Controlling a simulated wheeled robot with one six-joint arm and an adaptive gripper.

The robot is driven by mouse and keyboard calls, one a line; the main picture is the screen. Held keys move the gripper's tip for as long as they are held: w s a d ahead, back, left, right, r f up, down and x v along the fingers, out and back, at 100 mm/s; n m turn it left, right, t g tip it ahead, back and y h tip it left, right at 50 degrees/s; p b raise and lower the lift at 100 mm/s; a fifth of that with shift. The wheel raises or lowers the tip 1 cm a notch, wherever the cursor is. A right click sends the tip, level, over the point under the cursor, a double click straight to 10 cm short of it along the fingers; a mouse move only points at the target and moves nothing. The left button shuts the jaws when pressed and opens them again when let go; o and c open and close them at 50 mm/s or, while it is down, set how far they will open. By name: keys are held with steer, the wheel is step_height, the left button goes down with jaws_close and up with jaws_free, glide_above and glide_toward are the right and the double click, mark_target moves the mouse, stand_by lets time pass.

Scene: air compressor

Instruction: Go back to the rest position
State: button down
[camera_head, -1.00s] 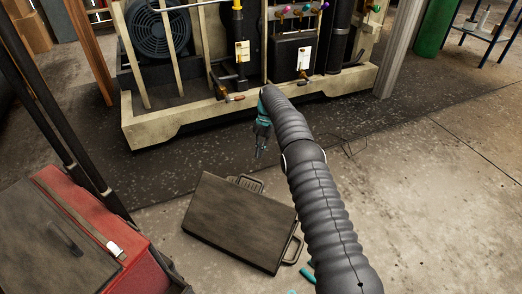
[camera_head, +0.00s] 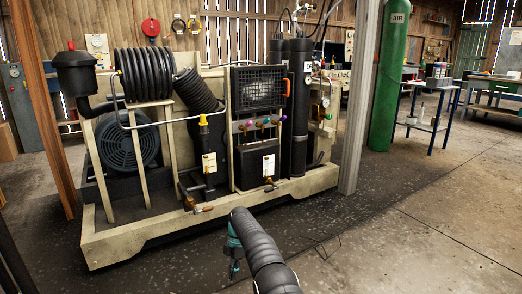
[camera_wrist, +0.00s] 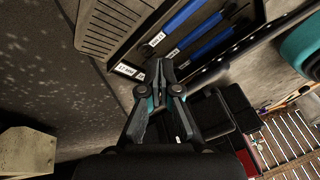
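My gripper (camera_head: 234,270) hangs over the dark floor in front of the compressor at the bottom of the head view, with my dark arm behind it. In the wrist view my gripper (camera_wrist: 159,72) has its fingertips together with nothing visible between them. The air compressor (camera_head: 215,130) stands upright on a beige frame base (camera_head: 130,240). It has a black coil, a fan, a yellow-topped valve and several coloured knobs. My gripper is apart from it.
In the wrist view, a dark tray (camera_wrist: 180,45) holds blue-handled tools and white labels below my gripper. A green AIR cylinder (camera_head: 390,85) and a metal post (camera_head: 358,110) stand at right. Concrete floor (camera_head: 430,200) is clear at right.

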steer(key=s+d+r+m+t+p, duration=0.1)
steer(key=s+d+r+m, duration=0.35)
steer(key=r+m, duration=0.2)
steer(key=s+d+r+m+t+h+p, duration=0.1)
steer(key=s+d+r+m, duration=0.4)
steer(key=r, duration=0.3)
steer(key=s+d+r+m+t+p, duration=0.1)
steer(key=s+d+r+m, duration=0.3)
steer(key=r+m, duration=0.3)
steer(key=s+d+r+m+t+p, duration=0.1)
steer(key=s+d+r+t, duration=0.1)
steer(key=s+d+r, duration=0.2)
steer(key=s+d+r+m+t+p, duration=0.2)
steer(key=s+d+r, duration=0.2)
steer(key=s+r, duration=0.7)
steer(key=s+d+r+m+t+p, duration=0.1)
steer(key=s+d+r, duration=0.4)
steer(key=s, duration=1.1)
step_height(320, 180, up, 2)
steer(key=shift+s+r+m+t, duration=0.15)
steer(key=shift+s+m+t, duration=0.2)
steer(key=shift+m+t, duration=0.45)
steer(key=shift+a, duration=0.15)
